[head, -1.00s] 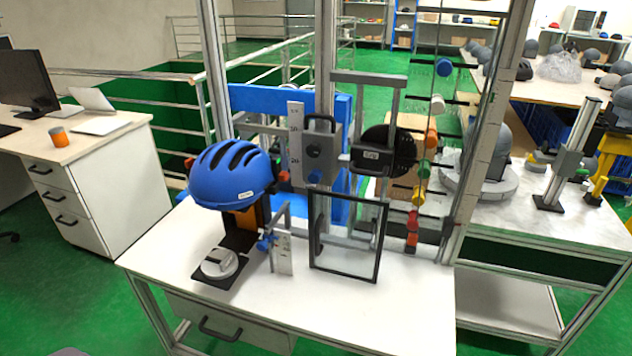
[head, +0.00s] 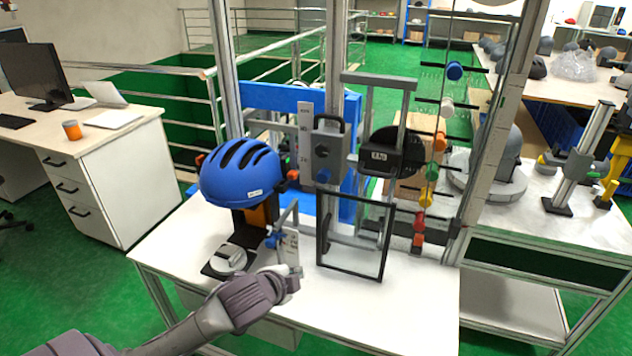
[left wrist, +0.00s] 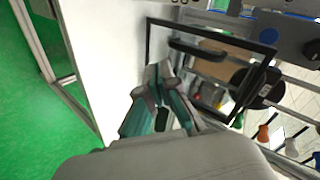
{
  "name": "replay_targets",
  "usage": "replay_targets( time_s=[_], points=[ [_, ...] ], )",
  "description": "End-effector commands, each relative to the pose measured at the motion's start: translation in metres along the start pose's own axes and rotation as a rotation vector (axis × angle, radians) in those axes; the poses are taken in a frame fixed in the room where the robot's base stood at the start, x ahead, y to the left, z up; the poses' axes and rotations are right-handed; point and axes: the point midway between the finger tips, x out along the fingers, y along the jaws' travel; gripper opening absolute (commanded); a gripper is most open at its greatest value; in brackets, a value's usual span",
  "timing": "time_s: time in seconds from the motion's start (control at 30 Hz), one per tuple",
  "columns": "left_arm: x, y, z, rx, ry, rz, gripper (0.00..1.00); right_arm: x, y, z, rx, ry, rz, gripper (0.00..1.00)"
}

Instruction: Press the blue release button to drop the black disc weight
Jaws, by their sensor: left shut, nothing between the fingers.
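A round blue button (head: 322,151) sits on the front of a grey box with a handle, on the tower behind the table. The black disc weight (head: 412,150) hangs to its right on the grey carriage; it also shows in the left wrist view (left wrist: 257,88). My left gripper (head: 294,274) is low over the front of the table, below and in front of the button, apart from both. Its fingers (left wrist: 160,82) are shut and empty. My right gripper is not in view.
A black-framed clear panel (head: 352,238) stands upright right of my left gripper. A blue helmet (head: 242,172) is on a stand to the left, above a round grey piece (head: 229,258). A small post with a blue clamp (head: 274,240) stands close behind my gripper. The table's front right is clear.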

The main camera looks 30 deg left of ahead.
Motion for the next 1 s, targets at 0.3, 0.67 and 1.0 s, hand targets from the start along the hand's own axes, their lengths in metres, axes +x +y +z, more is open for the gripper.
replay_targets(
  time_s=[0.3,0.67,1.0],
  points=[
    [0.009,-0.149,-0.012,0.401,0.099,-0.293,0.00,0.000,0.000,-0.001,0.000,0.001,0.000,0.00],
    [0.007,-0.163,-0.014,0.439,0.106,-0.321,0.00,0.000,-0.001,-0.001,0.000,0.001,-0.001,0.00],
    [0.031,-0.172,-0.019,0.432,0.106,-0.322,0.00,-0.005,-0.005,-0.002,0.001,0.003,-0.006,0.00]
  ],
)
